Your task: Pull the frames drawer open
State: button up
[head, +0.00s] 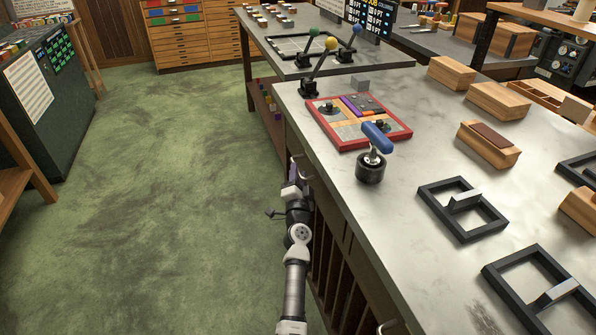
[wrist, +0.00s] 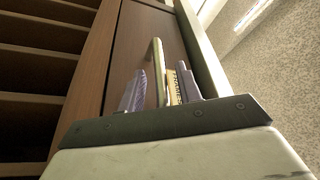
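The frames drawer shows in the wrist view as a brown wooden front (wrist: 150,38) just under the pale worktop edge. It looks shut. A slim metal bar handle (wrist: 157,72) stands off its face, and a small yellowish label (wrist: 173,88) with partly hidden lettering lies beside it. My gripper (wrist: 162,88) is open, with one finger on each side of the handle and a visible gap on both sides. In the head view my gripper (head: 294,178) is low at the left side of the bench, beside the drawer front, which is hardly visible there.
The stone-topped bench (head: 340,195) holds a red-edged tray (head: 350,142), a blue-handled tool (head: 371,165), black frames (head: 462,208) and wooden blocks. Open slots (wrist: 35,80) lie left of the drawer in the wrist view. The green floor (head: 170,200) left of the bench is clear.

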jog(key=shift+x, duration=0.75)
grip_shut()
